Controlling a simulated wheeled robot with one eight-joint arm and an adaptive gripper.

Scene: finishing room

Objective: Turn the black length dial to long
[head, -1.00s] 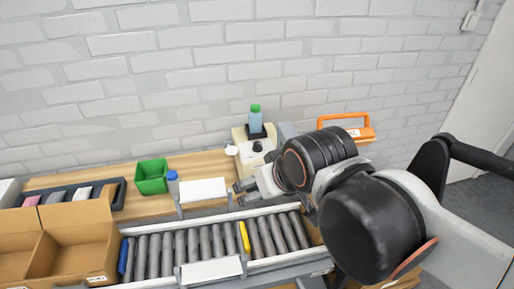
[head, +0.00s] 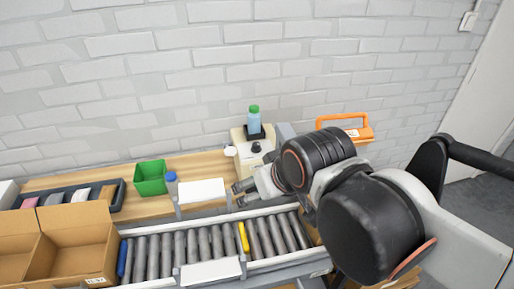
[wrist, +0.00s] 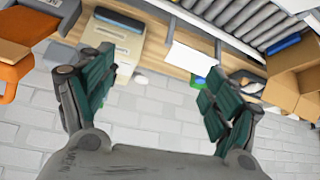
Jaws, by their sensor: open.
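The black length dial (head: 257,147) is a small round knob on the cream machine (head: 238,137), which stands on the wooden bench against the wall. A white round part (head: 230,151) sits at the machine's left side. My gripper (head: 238,194) is open and empty, in front of and below the dial, apart from it. In the wrist view the gripper (wrist: 170,65) shows both dark green fingers spread wide, with the machine (wrist: 125,65) beyond the left finger. I cannot make out the dial there; that finger covers part of the machine. I cannot read the dial's setting.
A bottle (head: 254,120) with a green cap stands on the machine. The roller conveyor (head: 205,243) runs in front, with a cardboard box (head: 85,247).

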